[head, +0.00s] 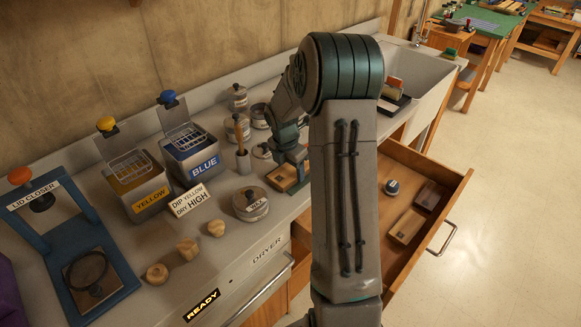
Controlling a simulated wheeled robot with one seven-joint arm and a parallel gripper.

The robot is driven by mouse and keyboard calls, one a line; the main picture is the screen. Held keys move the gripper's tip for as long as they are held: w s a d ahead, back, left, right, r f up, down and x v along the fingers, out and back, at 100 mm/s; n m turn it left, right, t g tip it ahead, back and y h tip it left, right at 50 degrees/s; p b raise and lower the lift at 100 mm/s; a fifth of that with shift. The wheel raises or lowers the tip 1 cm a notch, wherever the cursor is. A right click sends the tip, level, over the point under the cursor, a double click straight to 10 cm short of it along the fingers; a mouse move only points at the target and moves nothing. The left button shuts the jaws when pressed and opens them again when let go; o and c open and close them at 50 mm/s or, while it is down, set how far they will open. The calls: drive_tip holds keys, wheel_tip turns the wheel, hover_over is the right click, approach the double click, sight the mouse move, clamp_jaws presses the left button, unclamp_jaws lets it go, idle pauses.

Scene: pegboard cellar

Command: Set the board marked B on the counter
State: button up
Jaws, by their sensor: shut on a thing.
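My gripper (291,163) points down over the counter (222,258), near its front edge. It is shut on a small orange-brown wooden board (281,179). The board is at the counter's front edge, partly hidden by my gripper and arm. I cannot tell whether it rests on the counter or hangs just above it, and no letter can be read on it.
A round tin (250,204), wooden knobs (187,248), a yellow dip tank (137,186), a blue dip tank (191,150) and several lidded jars (238,127) stand on the counter. A lid closer (75,255) is at left, a sink (420,73) at right. The drawer juts out.

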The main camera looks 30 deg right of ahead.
sight(287, 173)
drive_tip(key=o, duration=1)
drive_tip(key=shift+o, duration=0.2)
wheel_tip(287, 173, up, 11)
drive_tip(key=a, duration=0.2)
drive_tip(key=s+a+r+m, duration=0.4)
drive_tip(key=s+r+m, duration=0.1)
drive_tip(key=s, duration=0.1)
drive_tip(key=s+a+m+t, duration=0.1)
drive_tip(key=s+a+m, duration=0.4)
drive_tip(key=s+m, duration=0.3)
drive_tip(key=s+a+m+t+y, duration=0.1)
drive_tip(key=s+a+m, duration=0.3)
drive_tip(key=s+m, duration=0.5)
drive_tip(key=s, duration=0.3)
drive_tip(key=shift+a+y, duration=0.3)
drive_tip(key=shift+a, duration=0.1)
drive_tip(key=shift+r, duration=0.1)
